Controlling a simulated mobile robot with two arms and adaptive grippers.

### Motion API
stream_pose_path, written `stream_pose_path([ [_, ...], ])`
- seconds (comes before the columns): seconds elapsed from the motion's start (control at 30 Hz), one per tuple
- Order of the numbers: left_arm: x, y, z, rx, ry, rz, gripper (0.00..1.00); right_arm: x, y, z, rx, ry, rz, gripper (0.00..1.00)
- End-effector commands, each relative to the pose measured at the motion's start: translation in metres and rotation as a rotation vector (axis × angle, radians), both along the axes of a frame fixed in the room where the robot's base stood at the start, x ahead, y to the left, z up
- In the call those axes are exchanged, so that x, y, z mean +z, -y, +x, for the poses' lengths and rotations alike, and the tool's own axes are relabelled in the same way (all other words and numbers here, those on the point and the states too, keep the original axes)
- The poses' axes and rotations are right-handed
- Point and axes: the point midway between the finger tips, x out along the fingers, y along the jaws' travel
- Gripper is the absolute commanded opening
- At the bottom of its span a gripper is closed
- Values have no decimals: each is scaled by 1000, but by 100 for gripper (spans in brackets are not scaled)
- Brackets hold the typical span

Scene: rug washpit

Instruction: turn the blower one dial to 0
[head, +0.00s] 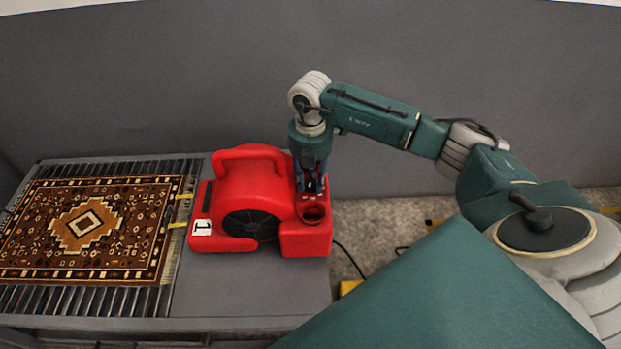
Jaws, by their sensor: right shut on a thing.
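The red blower (262,190) stands on the grey platform, with a label reading 1 (201,227) at its lower left. My right gripper (312,188) points down at the blower's right end, just behind a round red recess (313,213). It is shut on a small part on top of the blower, which I take to be the dial. The fingers hide most of that part, so its pointer and setting cannot be read. My left gripper is not in view.
A patterned brown rug (84,231) lies on a slatted rack (85,300) at the left. The grey platform (240,295) is bare in front of the blower. A black cable (350,260) runs over the floor at the right. A grey wall (200,80) stands behind.

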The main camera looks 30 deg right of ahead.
Motion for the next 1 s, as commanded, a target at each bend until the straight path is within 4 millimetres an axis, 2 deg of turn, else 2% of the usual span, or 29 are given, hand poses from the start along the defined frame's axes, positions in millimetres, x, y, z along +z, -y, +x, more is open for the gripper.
stream_pose_path([
  [0.43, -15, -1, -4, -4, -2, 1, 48, 1, 1, 0, 424, -1, -1, 3],
  [1.0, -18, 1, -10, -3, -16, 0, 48, 0, 0, 1, 966, 1, 0, 3],
])
